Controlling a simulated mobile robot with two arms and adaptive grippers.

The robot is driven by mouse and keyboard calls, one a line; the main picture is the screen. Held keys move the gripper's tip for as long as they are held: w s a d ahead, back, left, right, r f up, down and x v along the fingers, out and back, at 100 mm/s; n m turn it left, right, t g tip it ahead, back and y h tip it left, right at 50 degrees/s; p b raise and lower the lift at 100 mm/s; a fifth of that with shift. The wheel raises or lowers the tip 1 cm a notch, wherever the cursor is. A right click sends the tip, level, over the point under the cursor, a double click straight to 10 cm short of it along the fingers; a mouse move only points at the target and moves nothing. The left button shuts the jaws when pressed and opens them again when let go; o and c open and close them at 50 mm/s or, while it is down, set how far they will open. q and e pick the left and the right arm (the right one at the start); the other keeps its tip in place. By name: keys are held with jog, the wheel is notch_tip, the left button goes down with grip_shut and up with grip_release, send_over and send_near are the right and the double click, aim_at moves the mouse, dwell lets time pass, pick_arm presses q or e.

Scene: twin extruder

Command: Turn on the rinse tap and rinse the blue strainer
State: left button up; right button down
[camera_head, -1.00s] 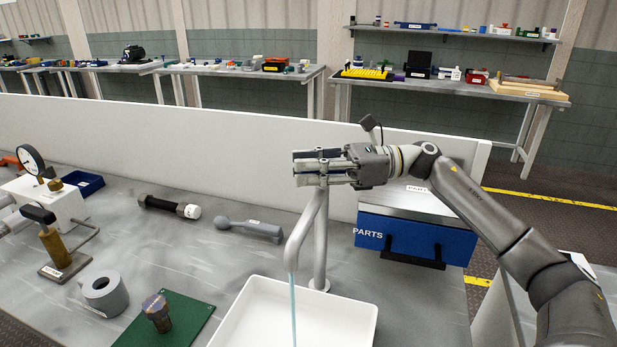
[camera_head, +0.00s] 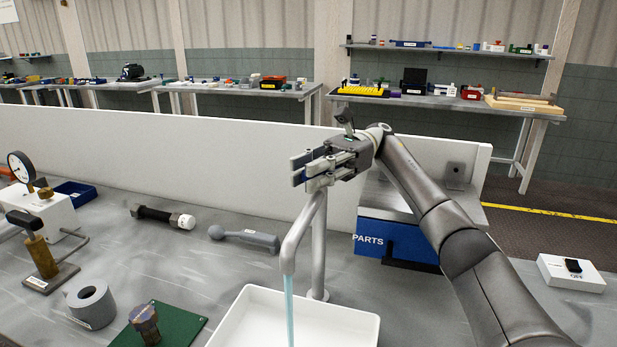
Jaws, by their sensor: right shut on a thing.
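The grey rinse tap (camera_head: 319,245) stands behind a white basin (camera_head: 362,326), and a light-blue stream of water (camera_head: 289,311) falls from its spout into the basin. My right gripper (camera_head: 306,173) is at the top of the tap, its fingers pointing left. It is shut on the tap handle, which the fingers mostly hide; a small dark-blue part shows between them. I do not see the blue strainer. My left gripper is out of view.
A blue PARTS box (camera_head: 368,238) stands right of the tap, partly behind my arm. A white switch box marked OFF (camera_head: 571,273) lies at right. A grey tool (camera_head: 243,238), a green board (camera_head: 185,322) and a grey ring (camera_head: 91,304) lie left. A low white wall (camera_head: 180,143) runs behind.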

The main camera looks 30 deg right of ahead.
jog(key=shift+s+n+g, duration=0.1)
jog(key=shift+n+g, duration=0.3)
jog(key=shift+g, duration=0.2)
jog(key=c, duration=1.3)
grip_release()
notch_tip(320, 180, up, 10)
